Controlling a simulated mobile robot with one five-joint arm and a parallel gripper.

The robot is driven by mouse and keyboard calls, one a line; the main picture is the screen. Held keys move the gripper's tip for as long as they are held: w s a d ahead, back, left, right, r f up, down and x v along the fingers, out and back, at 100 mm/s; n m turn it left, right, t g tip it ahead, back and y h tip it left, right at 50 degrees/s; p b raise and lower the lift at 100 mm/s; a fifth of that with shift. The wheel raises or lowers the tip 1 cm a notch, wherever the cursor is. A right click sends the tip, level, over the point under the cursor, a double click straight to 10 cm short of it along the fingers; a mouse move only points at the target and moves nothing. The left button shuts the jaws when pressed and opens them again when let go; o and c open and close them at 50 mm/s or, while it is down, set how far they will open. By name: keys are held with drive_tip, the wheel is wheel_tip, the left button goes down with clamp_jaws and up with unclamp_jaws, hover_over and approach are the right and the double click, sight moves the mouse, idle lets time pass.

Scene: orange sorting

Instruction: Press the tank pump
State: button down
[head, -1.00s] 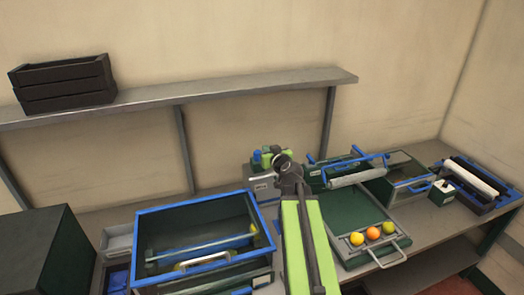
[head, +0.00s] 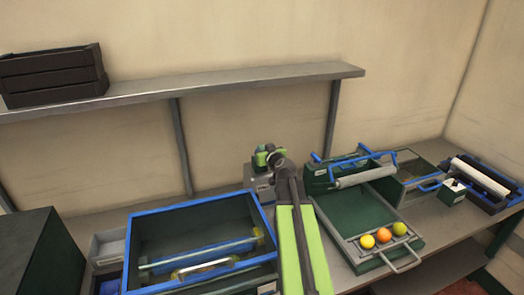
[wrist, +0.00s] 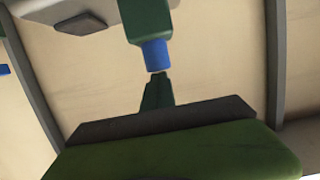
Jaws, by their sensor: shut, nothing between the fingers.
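My gripper (head: 266,155) is at the back of the bench, its green body above a grey box (head: 262,181). In the wrist view its dark fingertips (wrist: 157,79) are closed together and empty. A dark green part with a blue end (wrist: 156,54) hangs just past the fingertips; it looks like part of the pump, but I cannot tell for sure. I cannot tell whether the tips touch it. The blue-rimmed tank (head: 190,217) stands left of my arm in the head view.
Right of my arm, several fruits including an orange (head: 383,235) lie on a green tray (head: 350,212) with a roller (head: 366,178) behind it. A blue-handled bin (head: 420,178) stands farther right. A shelf (head: 230,83) with a black crate (head: 52,75) crosses the wall above.

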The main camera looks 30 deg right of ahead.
drive_tip(key=shift+s, duration=0.15)
wheel_tip(320, 180, down, 4)
drive_tip(key=b, duration=0.4)
drive_tip(key=shift+r, duration=0.3)
drive_tip(key=shift+a, duration=0.1)
